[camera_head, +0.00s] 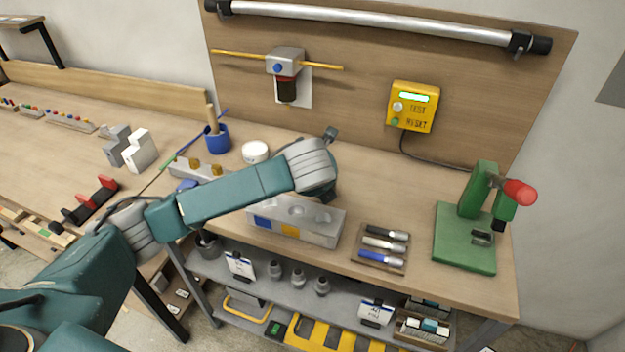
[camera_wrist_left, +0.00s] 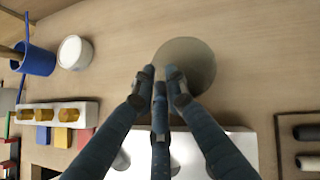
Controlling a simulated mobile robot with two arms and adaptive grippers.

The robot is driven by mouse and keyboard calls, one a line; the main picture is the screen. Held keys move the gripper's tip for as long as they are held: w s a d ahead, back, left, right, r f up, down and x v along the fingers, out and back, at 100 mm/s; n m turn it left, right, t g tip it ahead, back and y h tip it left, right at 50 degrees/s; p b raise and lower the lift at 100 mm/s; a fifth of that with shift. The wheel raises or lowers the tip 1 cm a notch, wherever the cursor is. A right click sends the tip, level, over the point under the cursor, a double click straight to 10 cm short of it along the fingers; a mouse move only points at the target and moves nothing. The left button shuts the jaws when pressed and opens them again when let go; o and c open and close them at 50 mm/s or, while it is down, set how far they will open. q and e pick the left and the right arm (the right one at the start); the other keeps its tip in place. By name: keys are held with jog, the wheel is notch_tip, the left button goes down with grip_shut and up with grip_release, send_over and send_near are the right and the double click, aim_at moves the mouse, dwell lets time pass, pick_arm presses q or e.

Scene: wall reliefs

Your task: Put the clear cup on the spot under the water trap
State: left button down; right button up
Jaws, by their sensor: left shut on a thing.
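My left gripper (camera_head: 327,194) is over the bench behind the grey block with round recesses (camera_head: 322,232); my own wrist mostly hides its fingers in the head view. In the left wrist view its fingers (camera_wrist_left: 160,85) are close together at the near edge of a grey, see-through round shape, which looks like the clear cup (camera_wrist_left: 190,58). The cup is hidden in the head view. The water trap (camera_head: 287,88), with a grey head and dark red bowl, hangs on the wooden back panel. I cannot make out the spot under it. My right gripper is out of view.
A white round jar (camera_head: 255,152) and a blue pot (camera_head: 217,140) stand left of my gripper. A pen tray (camera_head: 380,247), a green press (camera_head: 470,232) and a yellow test box (camera_head: 413,107) are to the right. The bench below the back panel is largely clear.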

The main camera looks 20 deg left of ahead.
pick_arm(q)
jog(key=shift+f, duration=0.85)
jog(key=c, duration=1.8)
grip_release()
jog(key=shift+f, duration=0.1)
jog(key=shift+o, duration=0.2)
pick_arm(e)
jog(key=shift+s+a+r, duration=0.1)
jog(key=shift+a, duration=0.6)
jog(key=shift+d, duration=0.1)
